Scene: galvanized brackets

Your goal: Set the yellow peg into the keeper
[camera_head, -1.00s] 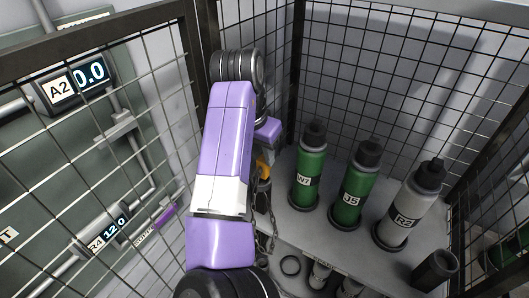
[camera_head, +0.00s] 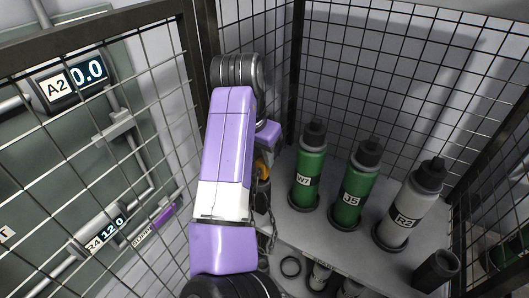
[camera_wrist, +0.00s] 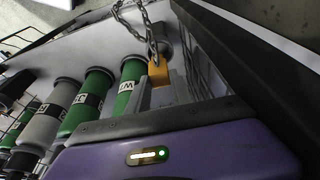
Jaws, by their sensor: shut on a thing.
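The yellow peg (camera_wrist: 158,73) is between the fingers of my gripper (camera_wrist: 164,86) in the wrist view, with a metal chain (camera_wrist: 150,30) running close by its far end. A dull round part (camera_wrist: 165,46), perhaps the keeper, lies just beyond the peg; I cannot tell whether they touch. In the head view a bit of the yellow peg (camera_head: 263,170) shows beside my purple arm, above a dark holder (camera_head: 261,198). My arm hides most of the gripper there. My gripper is shut on the peg.
Two green cylinders (camera_head: 309,170) (camera_head: 354,185) and a grey one (camera_head: 408,210) stand in dark rings on the grey shelf to the right. An empty dark cup (camera_head: 436,270) is at the front right. Wire mesh walls (camera_head: 395,70) enclose the space. The chain (camera_head: 270,225) hangs near the shelf edge.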

